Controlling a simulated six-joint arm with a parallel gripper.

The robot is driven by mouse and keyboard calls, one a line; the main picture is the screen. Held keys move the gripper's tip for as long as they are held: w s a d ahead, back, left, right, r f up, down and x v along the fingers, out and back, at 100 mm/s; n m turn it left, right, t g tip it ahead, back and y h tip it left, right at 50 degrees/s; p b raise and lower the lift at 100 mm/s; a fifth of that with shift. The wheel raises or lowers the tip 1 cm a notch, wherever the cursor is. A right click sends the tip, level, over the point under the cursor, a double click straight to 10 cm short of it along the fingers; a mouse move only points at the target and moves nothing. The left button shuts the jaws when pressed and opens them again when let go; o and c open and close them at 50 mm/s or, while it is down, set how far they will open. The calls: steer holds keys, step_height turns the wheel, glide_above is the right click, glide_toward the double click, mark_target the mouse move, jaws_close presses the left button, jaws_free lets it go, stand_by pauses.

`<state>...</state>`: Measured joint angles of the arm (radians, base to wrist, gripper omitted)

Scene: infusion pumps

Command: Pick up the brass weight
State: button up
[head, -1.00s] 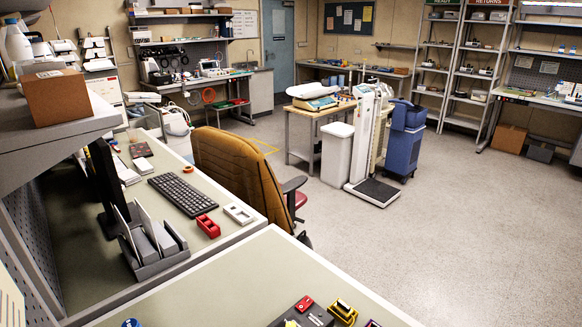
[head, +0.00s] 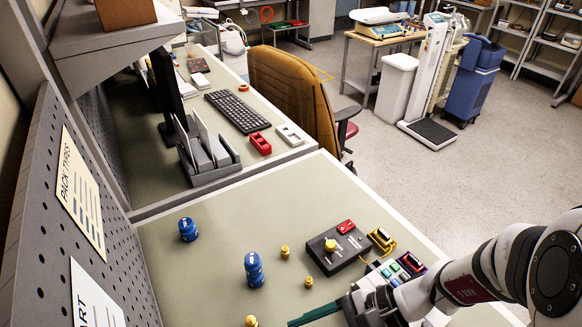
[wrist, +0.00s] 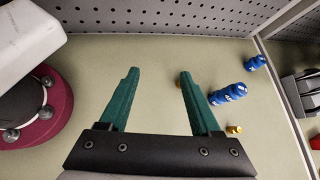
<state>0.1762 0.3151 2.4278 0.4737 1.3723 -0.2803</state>
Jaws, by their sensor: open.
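Several small brass weights stand on the green bench top: one (head: 285,252) right of the blue bottles, one (head: 308,281) nearer my gripper, and one (head: 251,321) at the bottom edge of the head view. In the wrist view, one brass weight (wrist: 234,129) is right of my right finger, and another (wrist: 178,83) is partly hidden behind that finger's tip. My gripper (wrist: 158,74) has teal fingers spread apart above the bench with nothing between them. In the head view one teal finger (head: 316,314) shows low beside the weights.
A pegboard (head: 80,220) borders the bench.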

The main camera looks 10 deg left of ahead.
mark_target(254, 325)
steer(key=w+f+m+t+y, duration=0.1)
steer(key=f+m, duration=0.1)
steer(key=f, duration=0.1)
steer(key=w+a+f+m+t+y, duration=0.1)
steer(key=w+f+m, duration=0.1)
steer(key=f, duration=0.1)
steer(key=w+f+m+t+y, duration=0.1)
steer(key=w+f+m, duration=0.1)
steer(key=f, duration=0.1)
steer(key=shift+a+f+m+y, duration=0.15)
steer(key=shift+a+m+y, duration=0.15)
steer(key=shift+m, duration=0.1)
steer(key=x, duration=0.9)
steer(key=shift+w+a+f, duration=0.1)
steer(key=shift+a+f, duration=0.1)
steer(key=x, duration=0.6)
steer(key=shift+w+d+f, duration=0.1)
steer(key=shift+w+f, duration=0.05)
steer(key=shift+w, duration=0.2)
jaws_close()
